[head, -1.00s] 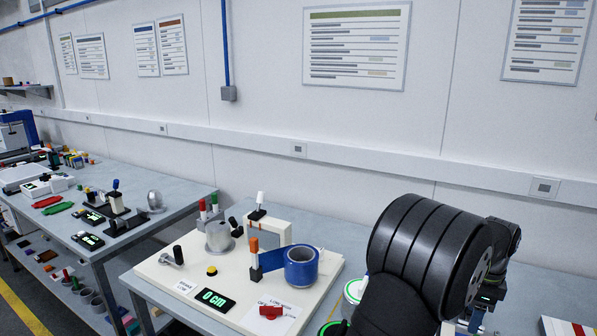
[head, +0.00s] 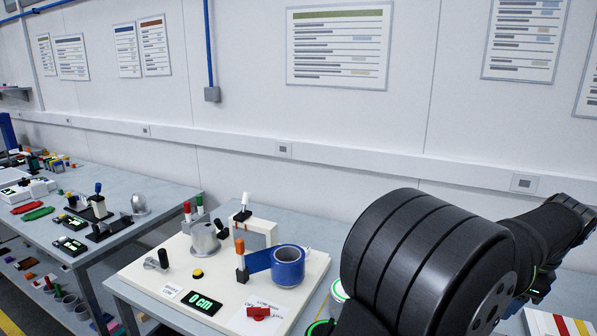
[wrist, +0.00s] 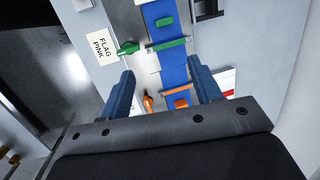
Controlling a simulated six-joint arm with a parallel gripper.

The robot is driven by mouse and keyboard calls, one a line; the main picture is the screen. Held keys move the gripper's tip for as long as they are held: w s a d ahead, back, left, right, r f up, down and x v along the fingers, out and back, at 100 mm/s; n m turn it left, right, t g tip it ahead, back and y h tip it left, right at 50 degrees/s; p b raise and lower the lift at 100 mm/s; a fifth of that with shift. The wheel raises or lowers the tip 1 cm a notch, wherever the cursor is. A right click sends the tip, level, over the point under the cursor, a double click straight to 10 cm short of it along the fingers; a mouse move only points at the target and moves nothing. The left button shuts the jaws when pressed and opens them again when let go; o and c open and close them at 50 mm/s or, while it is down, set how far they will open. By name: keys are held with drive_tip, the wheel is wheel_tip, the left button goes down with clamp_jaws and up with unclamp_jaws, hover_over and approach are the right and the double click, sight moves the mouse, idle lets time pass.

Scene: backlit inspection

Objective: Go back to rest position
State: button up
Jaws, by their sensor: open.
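In the wrist view my gripper (wrist: 161,66) is open, its two blue fingers apart with nothing held between them. Beyond and between the fingers lies a blue strip (wrist: 172,72) with a green bar (wrist: 168,46) and an orange piece (wrist: 180,103) on or across it. A green pointed piece (wrist: 128,48) and an orange one (wrist: 148,101) are beside the strip. In the head view my black arm fills the lower right; the fingers are not visible there.
In the head view a cream board (head: 150,270) on the near bench carries a blue tape roll (head: 288,266), a metal cylinder (head: 205,238) and a display (head: 203,304) reading "0 cm". Another cluttered bench (head: 160,192) stands left, across a gap. The space before the wall is open.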

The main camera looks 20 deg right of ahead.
drive_tip(key=s, duration=0.1)
drive_tip(key=s+f+t, duration=0.1)
drive_tip(key=s, duration=0.1)
drive_tip(key=shift+s+d+f+h, duration=0.1)
drive_tip(key=shift+s+d+h, duration=0.05)
drive_tip(key=shift+h, duration=0.25)
drive_tip(key=shift+c, duration=0.5)
idle(1.0)
